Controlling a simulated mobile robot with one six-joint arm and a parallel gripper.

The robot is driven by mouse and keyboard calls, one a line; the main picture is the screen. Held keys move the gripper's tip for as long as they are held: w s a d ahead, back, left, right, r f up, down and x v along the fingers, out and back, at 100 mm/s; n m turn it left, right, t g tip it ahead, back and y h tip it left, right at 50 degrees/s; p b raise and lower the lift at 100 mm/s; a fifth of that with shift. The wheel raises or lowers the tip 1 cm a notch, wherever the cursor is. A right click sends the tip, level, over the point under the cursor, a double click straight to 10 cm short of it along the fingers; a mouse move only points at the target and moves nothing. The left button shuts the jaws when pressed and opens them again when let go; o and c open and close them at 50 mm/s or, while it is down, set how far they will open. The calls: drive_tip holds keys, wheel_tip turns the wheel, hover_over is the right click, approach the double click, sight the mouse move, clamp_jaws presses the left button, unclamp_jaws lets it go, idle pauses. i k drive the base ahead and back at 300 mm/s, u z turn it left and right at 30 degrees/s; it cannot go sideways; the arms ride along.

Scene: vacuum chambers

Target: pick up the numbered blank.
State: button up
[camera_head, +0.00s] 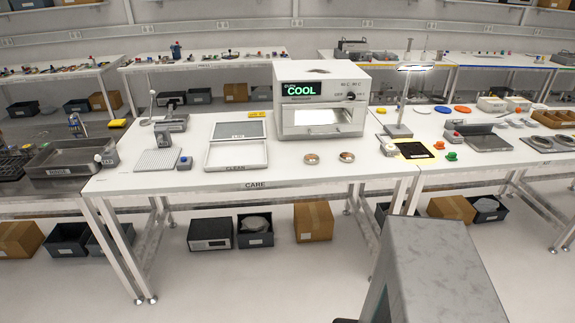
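I cannot make out a number on any piece, so I cannot tell which thing is the numbered blank. Two small round pieces with copper-coloured centres lie on the white bench marked CARE (256,186), in front of the oven: a left disc (310,159) and a right disc (346,157). They lie apart from each other. A large grey part of my own body fills the lower right of the view. My gripper is not in view.
The white oven (321,75) displays COOL. A white lidded tray (236,156), a grey ribbed plate (157,161) and a lamp (398,130) stand on the bench. A metal tray (68,158) is left. Boxes (313,221) sit below. The floor in front is clear.

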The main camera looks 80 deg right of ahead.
sight(311, 159)
drive_tip(key=z, duration=0.55)
drive_tip(key=k, duration=0.1)
drive_tip(key=u, duration=1.7)
drive_tip(key=k, duration=2.6)
drive_tip(key=z, duration=0.35)
